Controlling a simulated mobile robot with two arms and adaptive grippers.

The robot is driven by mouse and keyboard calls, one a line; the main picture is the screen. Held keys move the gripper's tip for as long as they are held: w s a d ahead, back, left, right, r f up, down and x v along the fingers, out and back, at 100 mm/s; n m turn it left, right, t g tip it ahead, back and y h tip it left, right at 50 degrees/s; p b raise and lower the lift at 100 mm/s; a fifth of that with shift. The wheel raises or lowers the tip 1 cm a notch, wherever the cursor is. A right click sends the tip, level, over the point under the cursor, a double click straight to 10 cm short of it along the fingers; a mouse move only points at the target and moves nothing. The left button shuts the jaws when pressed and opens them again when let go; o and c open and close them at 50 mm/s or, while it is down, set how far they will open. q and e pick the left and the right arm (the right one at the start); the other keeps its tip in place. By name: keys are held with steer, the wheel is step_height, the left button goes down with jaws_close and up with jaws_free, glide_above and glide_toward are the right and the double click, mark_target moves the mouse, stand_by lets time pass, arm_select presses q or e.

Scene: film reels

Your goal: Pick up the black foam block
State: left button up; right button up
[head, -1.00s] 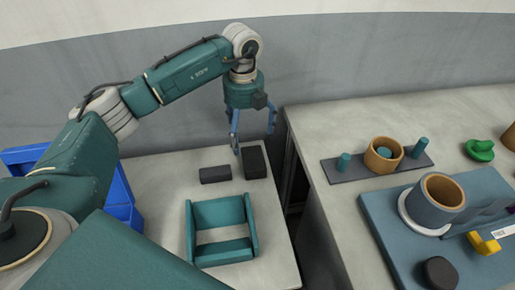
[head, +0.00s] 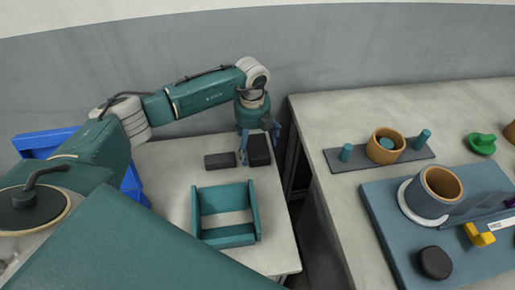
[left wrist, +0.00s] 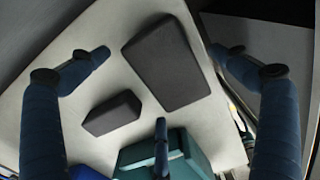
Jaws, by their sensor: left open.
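Two black blocks lie on the left table. The larger, flat one (head: 259,152) is at the table's right edge; the smaller, narrower one (head: 219,161) lies to its left. I cannot tell by look which is the foam one. My left gripper (head: 260,147) is open and points down over the larger block. In the left wrist view the larger block (left wrist: 166,63) lies between the spread fingers (left wrist: 158,62), not touched as far as I can see. The smaller block (left wrist: 112,113) lies lower left of it. My right gripper is not in view.
A teal open-frame box (head: 225,236) stands in front of the blocks. A blue bin (head: 40,143) is at the left. A dark gap separates this table from the right table, which holds a peg board (head: 345,164) and a blue mat (head: 392,236) with a cup.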

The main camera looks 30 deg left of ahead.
arm_select(q)
steer(key=c, duration=1.1)
steer(key=shift+o, duration=0.2)
steer(key=shift+r, duration=0.1)
